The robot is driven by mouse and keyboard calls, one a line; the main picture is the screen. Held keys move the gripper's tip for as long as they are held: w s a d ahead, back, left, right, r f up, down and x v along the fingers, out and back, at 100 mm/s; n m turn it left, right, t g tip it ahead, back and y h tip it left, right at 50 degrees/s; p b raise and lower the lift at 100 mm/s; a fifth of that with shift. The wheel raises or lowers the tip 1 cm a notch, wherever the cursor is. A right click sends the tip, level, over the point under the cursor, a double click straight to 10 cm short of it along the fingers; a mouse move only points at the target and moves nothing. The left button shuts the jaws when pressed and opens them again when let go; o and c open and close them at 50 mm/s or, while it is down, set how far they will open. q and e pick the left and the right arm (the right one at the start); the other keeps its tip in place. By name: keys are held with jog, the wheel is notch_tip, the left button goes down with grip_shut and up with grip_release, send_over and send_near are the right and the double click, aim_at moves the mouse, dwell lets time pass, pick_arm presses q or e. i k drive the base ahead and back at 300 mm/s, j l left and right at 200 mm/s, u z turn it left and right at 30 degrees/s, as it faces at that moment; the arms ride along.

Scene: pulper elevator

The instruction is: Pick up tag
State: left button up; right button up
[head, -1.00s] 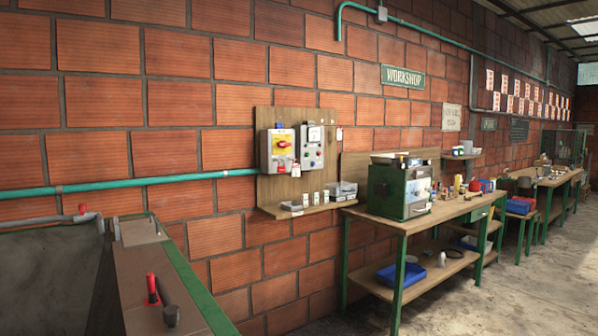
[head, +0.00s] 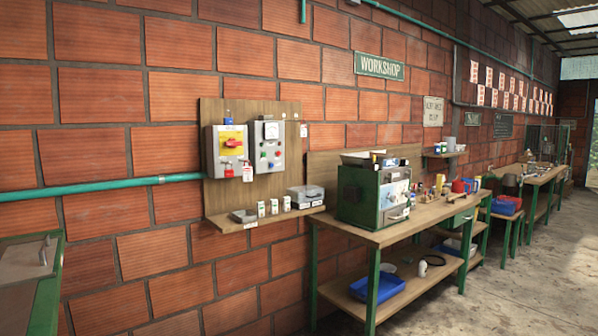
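A white tag (head: 247,173) hangs at the lower right of a grey switch box (head: 211,157) with a yellow plate and a red rotary handle (head: 232,143). A red padlock-like piece (head: 228,171) hangs beside the tag. A second small white tag (head: 303,131) is at the right edge of the wooden backboard (head: 290,170). Several small white boxes stand on the shelf below, with a clear-lidded case (head: 306,194) at its right. Neither of my grippers shows in the head view.
A workbench (head: 400,232) with a green machine (head: 362,197) stands right of the panel, with a blue tray (head: 377,287) on its lower shelf. A green-edged metal unit (head: 22,262) is at the lower left. Concrete floor (head: 510,290) is clear at the right.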

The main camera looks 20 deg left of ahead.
aim_at(247, 171)
jog(key=i+u, duration=0.35)
jog(key=i, duration=0.35)
jog(key=i+l+u, duration=0.3)
jog(key=i, duration=0.4)
